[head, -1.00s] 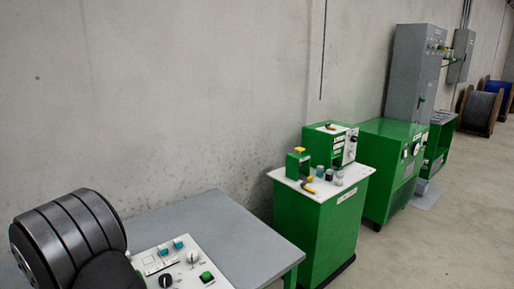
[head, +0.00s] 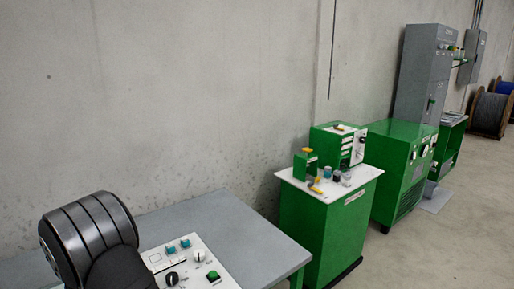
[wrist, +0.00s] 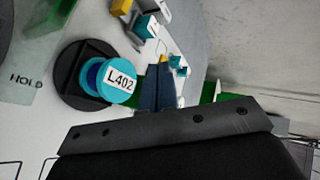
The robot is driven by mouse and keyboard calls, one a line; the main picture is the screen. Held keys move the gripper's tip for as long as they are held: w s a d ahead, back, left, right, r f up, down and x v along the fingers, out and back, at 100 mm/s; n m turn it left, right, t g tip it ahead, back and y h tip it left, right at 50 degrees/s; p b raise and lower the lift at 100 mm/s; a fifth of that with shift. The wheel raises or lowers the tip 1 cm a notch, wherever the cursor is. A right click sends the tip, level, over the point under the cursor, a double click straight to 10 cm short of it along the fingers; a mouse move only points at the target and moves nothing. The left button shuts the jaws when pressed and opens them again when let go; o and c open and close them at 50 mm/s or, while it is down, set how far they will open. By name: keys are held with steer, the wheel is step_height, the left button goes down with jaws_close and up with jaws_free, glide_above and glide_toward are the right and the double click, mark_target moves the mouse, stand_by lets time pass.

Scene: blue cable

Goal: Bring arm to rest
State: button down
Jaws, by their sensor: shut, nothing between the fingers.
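My arm shows in the head view as a dark ringed joint at the lower left; my gripper is out of that frame. In the wrist view my gripper (wrist: 161,72) extends past a dark bracket, its narrow fingers together with nothing seen between them.
A white control panel (head: 200,255) lies on a grey table (head: 235,228). A green cabinet (head: 318,235) with small items stands right of it. Larger green machines (head: 400,165) and grey cabinets (head: 422,75) line the wall. Floor at the right is open.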

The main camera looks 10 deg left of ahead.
steer(key=shift+d+r, duration=0.2)
steer(key=shift+d, duration=0.05)
steer(key=shift+w+d+n+y, duration=0.35)
steer(key=shift+w+n+y, duration=0.05)
steer(key=shift+n+y, duration=0.45)
steer(key=shift+d+n+y, duration=0.45)
steer(key=shift+n+y, duration=0.1)
steer(key=shift+y, duration=0.2)
steer(key=shift+s+d+f+n+g+y, duration=0.55)
steer(key=shift+d+f+n+g+y, duration=0.15)
steer(key=shift+d+n+y, duration=0.15)
steer(key=shift+s+d+f+n+g+y, duration=0.25)
steer(key=shift+s+d+f+n+g, duration=0.55)
steer(key=shift+s+d+n, duration=0.1)
steer(key=s+d, duration=0.3)
steer(key=shift+s+r, duration=0.15)
steer(key=shift+r, duration=0.15)
steer(key=v, duration=0.7)
steer(key=shift+d, duration=0.2)
steer(key=shift+s+r, duration=0.15)
